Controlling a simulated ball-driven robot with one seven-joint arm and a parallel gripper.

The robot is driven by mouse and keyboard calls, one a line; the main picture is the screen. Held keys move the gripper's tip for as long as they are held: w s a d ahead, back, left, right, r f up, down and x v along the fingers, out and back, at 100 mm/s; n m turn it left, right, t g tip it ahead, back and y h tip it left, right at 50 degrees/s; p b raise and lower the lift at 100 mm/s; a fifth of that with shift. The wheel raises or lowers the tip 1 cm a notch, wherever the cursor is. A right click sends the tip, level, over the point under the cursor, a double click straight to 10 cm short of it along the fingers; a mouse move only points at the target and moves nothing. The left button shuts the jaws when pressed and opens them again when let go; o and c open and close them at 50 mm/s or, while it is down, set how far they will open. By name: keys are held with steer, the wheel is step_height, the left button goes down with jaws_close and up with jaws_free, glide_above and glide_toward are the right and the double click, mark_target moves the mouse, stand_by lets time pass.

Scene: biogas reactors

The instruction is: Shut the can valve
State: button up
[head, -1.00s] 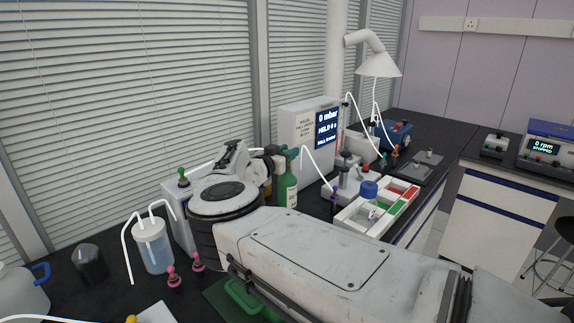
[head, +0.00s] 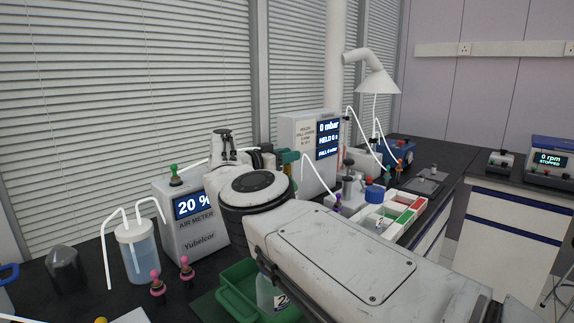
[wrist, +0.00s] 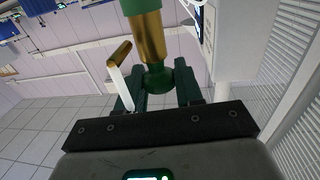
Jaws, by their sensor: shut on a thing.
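The can valve shows in the wrist view as a brass neck (wrist: 149,38) with a rounded green part (wrist: 156,78) below it. A brass outlet (wrist: 119,52) with a white tube branches off to the left. My gripper (wrist: 166,92) has its dark green fingers on both sides of the green part and is shut on it. The valve's exact turn cannot be told. In the head view, a teal-green piece (head: 288,157) shows at the gripper end, beside a white tube. The green can's body is hidden behind my arm there.
An air meter (head: 196,222) reading 20 % stands left of my arm, with a capped bottle (head: 137,252) beside it. A grey box (head: 303,148) reading 0 mbar stands behind. A divided white tray (head: 402,215) is right. A green crate (head: 235,291) is below my arm.

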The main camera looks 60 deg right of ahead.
steer(key=shift+w+r, duration=0.1)
steer(key=shift+r, duration=0.15)
stand_by(0.3)
steer(key=o, duration=0.9)
steer(key=shift+o, duration=0.3)
steer(key=shift+f, duration=0.15)
